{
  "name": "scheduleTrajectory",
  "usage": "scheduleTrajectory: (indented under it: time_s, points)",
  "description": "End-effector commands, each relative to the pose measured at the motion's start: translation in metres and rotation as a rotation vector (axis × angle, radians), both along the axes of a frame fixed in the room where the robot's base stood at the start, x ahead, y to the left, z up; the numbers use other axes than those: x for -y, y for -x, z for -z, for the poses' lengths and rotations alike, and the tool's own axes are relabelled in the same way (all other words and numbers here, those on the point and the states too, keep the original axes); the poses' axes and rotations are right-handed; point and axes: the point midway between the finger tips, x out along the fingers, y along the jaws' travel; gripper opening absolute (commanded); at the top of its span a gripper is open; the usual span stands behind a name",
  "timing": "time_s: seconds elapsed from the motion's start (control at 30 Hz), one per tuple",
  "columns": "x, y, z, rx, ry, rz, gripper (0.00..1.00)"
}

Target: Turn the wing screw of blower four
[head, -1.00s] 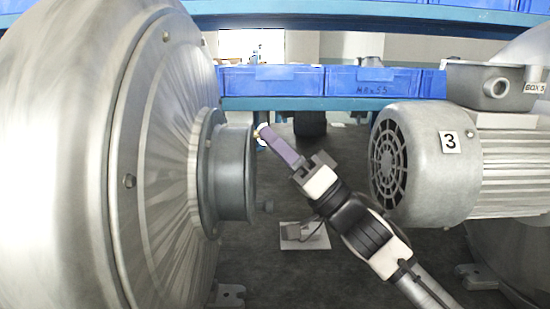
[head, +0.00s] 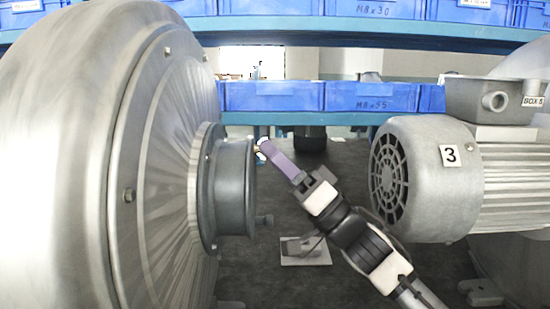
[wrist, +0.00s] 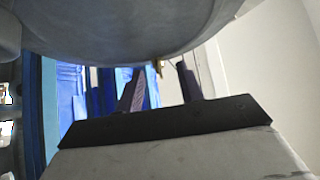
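A large grey metal blower housing (head: 90,160) fills the left of the head view; no number shows on it. A short round collar (head: 236,188) sticks out of it to the right. A small brass piece (head: 257,149) at the collar's upper edge may be the wing screw; its wings cannot be made out. My gripper (head: 267,148) has its purple fingers right beside it. In the wrist view, my gripper's fingers (wrist: 160,88) stand apart, with the brass piece (wrist: 158,68) between them near the tips, under the curved grey metal. Contact cannot be told.
A grey motor marked 3 (head: 425,175) stands on the right, close to my arm. A small bolt (head: 265,219) juts from the collar lower down. Blue bins (head: 372,97) line the shelf behind. A small pale plate (head: 305,252) lies on the dark floor between the machines.

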Motion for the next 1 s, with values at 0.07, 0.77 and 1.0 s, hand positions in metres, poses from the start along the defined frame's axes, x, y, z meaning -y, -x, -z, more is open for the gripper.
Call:
scheduleTrajectory:
  time_s: [0.07,0.77,1.0]
  points:
    - [0.003,0.001,0.003,0.0,0.0,0.002,0.37]
    - [0.092,0.037,0.085,-0.001,-0.001,0.003,0.37]
    - [0.098,0.04,0.089,0.001,0.0,-0.001,0.37]
